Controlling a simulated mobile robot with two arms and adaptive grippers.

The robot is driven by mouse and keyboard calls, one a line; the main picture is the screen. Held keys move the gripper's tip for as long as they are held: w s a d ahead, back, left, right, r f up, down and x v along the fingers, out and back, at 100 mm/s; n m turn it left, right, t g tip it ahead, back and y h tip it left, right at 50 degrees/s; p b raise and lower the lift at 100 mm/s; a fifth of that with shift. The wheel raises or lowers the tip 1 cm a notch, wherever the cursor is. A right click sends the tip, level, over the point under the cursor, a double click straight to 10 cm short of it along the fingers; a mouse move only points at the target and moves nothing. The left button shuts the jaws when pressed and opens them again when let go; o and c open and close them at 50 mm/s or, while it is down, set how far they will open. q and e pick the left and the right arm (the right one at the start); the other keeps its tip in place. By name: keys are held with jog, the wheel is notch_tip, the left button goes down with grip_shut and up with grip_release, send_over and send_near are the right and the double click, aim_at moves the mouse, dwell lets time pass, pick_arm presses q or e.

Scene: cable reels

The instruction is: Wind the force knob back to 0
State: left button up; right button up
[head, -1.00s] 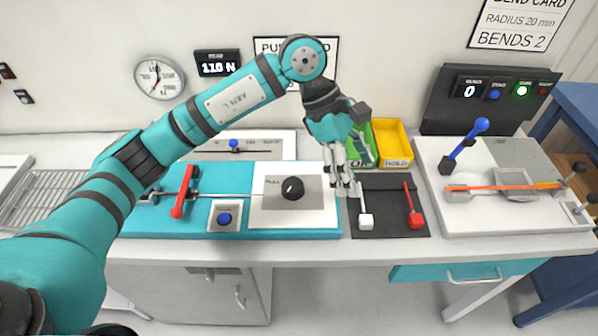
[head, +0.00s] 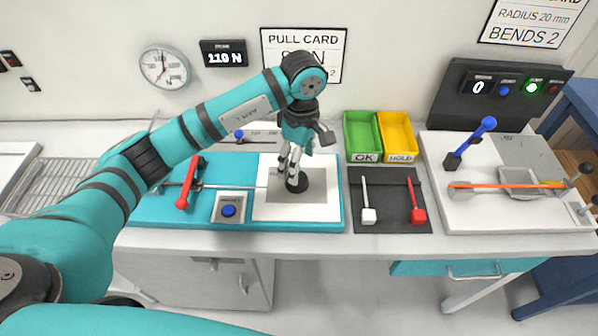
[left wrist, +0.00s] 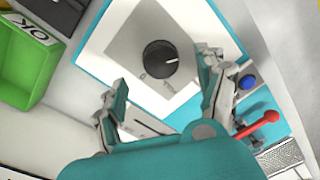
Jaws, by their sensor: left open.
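The black force knob (head: 297,184) sits on a grey plate on the white panel (head: 262,205) of the teal pull tester (head: 285,224). In the left wrist view the knob (left wrist: 160,57) shows from above, with a white pointer line on its top. My left gripper (head: 291,172) hangs over the knob in the head view. In the left wrist view its two fingers (left wrist: 160,105) are spread apart, with the knob beyond their tips and nothing between them. My right gripper is not in view.
A red lever (head: 187,186) and a blue button (head: 228,210) are left of the knob. Green (head: 363,136) and yellow (head: 397,138) bins stand behind a dark mat (head: 390,222) with white and red tools. A bending station (head: 500,205) is at the right.

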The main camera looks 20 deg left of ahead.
aim_at(302, 186)
pick_arm(q)
notch_tip(302, 186, down, 6)
jog(key=shift+s+r+p, duration=0.1)
jog(key=shift+p, duration=0.35)
jog(key=c, duration=1.2)
jog(key=shift+o, duration=0.2)
